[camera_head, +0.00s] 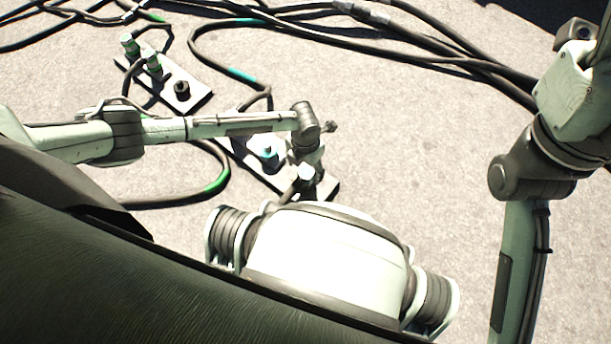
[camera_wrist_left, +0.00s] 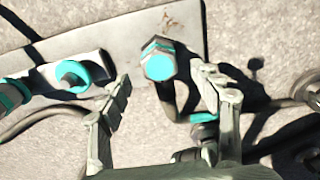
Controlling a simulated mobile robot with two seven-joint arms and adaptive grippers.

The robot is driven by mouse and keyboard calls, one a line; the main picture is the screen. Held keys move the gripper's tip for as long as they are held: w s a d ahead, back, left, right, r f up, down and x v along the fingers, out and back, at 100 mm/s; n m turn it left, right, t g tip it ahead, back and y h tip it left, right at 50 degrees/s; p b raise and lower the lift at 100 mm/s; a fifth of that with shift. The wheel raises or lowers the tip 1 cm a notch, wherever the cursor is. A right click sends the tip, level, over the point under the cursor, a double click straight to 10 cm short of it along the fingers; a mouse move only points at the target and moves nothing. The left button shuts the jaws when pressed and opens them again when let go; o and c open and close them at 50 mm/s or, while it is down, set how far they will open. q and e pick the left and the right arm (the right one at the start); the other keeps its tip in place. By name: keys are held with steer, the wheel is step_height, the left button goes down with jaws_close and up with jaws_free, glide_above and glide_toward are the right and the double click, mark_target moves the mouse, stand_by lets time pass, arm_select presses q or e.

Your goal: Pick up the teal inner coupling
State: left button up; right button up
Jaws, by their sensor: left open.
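My left gripper (camera_head: 311,156) hangs over the near end of the lower plate (camera_head: 235,150). In the left wrist view its two fingers (camera_wrist_left: 165,80) are spread apart with nothing held between them. A grey hexagonal coupling with a teal face (camera_wrist_left: 159,62) stands on the plate just beyond the gap between the fingertips. A second teal-ringed coupling (camera_wrist_left: 75,75) sits to its left on the same plate; a teal one also shows in the head view (camera_head: 268,152). I cannot tell which is the inner one. My right gripper is not in view.
Another plate (camera_head: 200,100) with green-banded couplings (camera_head: 152,62) lies farther up and left. Dark cables (camera_head: 320,40) run across the top, and a teal-banded cable (camera_head: 241,75) curves towards the lower plate. Concrete ground (camera_head: 430,160) at the right is mostly clear.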

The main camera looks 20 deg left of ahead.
mark_target(305, 173)
arm_select(q)
steer(key=shift+f+b, duration=0.45)
steer(key=shift+f, duration=1.15)
steer(key=shift+c, duration=0.3)
steer(key=c, duration=1.2)
steer(key=shift+c, duration=0.6)
steer(key=shift+r, duration=0.15)
